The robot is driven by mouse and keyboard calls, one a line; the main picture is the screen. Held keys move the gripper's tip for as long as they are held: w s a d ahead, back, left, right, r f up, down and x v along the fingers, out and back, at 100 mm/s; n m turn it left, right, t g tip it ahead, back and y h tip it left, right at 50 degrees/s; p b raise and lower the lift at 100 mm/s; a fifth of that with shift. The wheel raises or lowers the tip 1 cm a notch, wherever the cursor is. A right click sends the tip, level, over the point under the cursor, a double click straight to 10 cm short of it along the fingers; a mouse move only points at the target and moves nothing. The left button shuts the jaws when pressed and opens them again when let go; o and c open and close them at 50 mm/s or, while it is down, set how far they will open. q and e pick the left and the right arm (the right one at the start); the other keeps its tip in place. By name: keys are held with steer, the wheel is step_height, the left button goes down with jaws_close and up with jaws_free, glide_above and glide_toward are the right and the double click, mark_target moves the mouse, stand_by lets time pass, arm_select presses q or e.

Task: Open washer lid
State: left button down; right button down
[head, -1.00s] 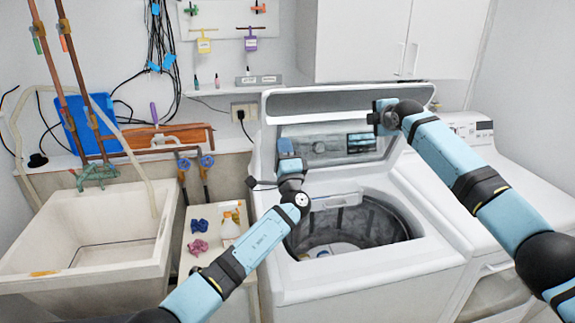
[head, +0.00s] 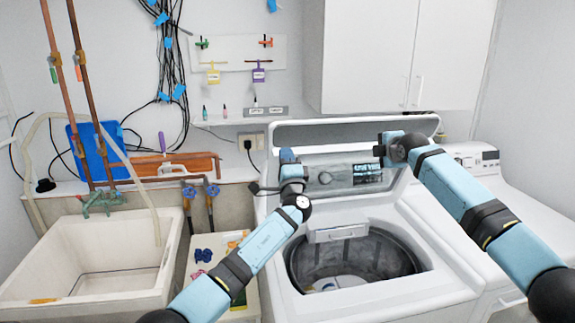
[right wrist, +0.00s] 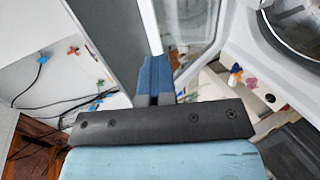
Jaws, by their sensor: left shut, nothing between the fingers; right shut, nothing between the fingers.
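The white top-loading washer (head: 262,235) stands in the middle of the head view with its drum opening (head: 355,262) uncovered. My left gripper (head: 287,155) is shut and empty, pointing up at the left end of the panel, in front of the lid. My right gripper (head: 380,150) is shut and empty, in front of the lid's right part. In the right wrist view its blue fingers (right wrist: 156,75) are together beside a grey edge and a glassy pane. Contact with the lid cannot be told.
A white sink (head: 65,262) is at the left, with copper pipes above it. A small stand (head: 245,295) with small items is between sink and washer. A second white machine (head: 520,185) stands at the right. Wall cabinets (head: 405,55) hang above the washer.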

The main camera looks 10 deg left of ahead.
steer(key=c, duration=1.8)
jaws_free()
steer(key=o, duration=1)
steer(key=shift+s, duration=0.1)
